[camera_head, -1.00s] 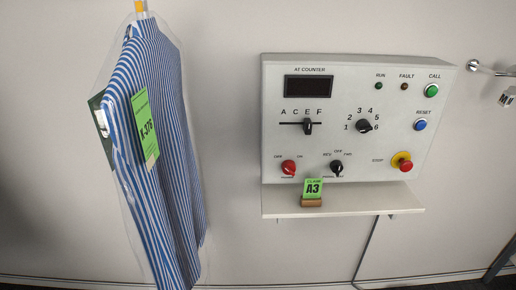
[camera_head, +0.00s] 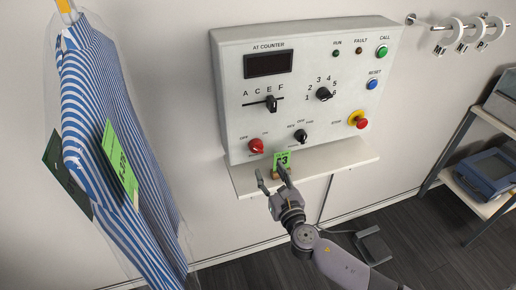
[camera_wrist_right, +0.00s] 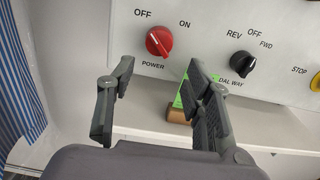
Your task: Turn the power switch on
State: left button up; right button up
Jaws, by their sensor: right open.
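The power switch (camera_head: 256,146) is a red rotary knob at the lower left of the grey control panel (camera_head: 232,100). In the right wrist view the red knob (camera_wrist_right: 159,41) sits under the labels OFF and ON, and its pale mark appears to lean up-left toward OFF. My right gripper (camera_head: 270,174) is open in front of the shelf, below the knob. In the right wrist view its fingers (camera_wrist_right: 160,72) are spread, with the knob beyond and between the tips, not touched. My left gripper is not in view.
A green A3 claim tag in a wooden block (camera_wrist_right: 179,115) stands on the white shelf (camera_head: 345,160), close to my right finger. The black selector knob (camera_head: 301,136) is right of the power knob. A bagged striped shirt (camera_head: 100,100) hangs left.

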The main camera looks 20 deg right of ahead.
aim_at(258, 151)
jog(key=w, duration=1)
jog(key=shift+w+a+f, duration=0.1)
jog(key=shift+w+a, duration=0.15)
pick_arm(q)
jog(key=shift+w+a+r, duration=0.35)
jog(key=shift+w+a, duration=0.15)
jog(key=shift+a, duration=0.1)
pick_arm(e)
jog(key=c, duration=0.9)
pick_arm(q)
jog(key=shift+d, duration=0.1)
pick_arm(e)
jog(key=shift+o, duration=0.2)
